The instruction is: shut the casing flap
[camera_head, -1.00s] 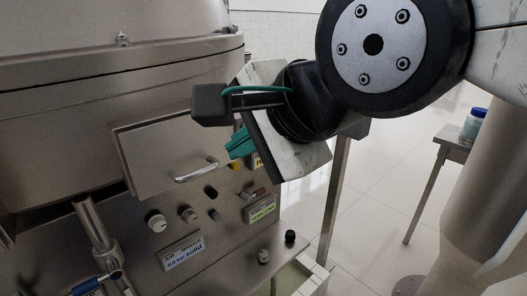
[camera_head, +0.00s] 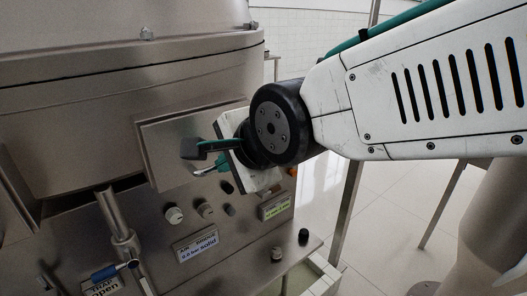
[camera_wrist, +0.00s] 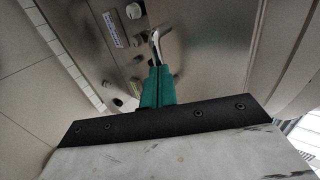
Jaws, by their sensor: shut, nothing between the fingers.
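The casing flap (camera_head: 165,150) is a square grey steel panel on the front of the machine's casing, left of my gripper in the head view. Its left edge looks to stand out from the casing; how far ajar it is I cannot tell. Its bright bar handle (camera_head: 203,171) is partly hidden by my wrist. My gripper (camera_head: 226,187) is at the flap's lower right, by the handle. In the wrist view its green fingers (camera_wrist: 157,84) are shut together and empty. The handle (camera_wrist: 155,46) shows just beyond their tips; whether they touch I cannot tell.
A pipe with a blue-handled valve (camera_head: 110,271) is at lower left. A steel post (camera_head: 350,205) stands at right, with open tiled floor around it.

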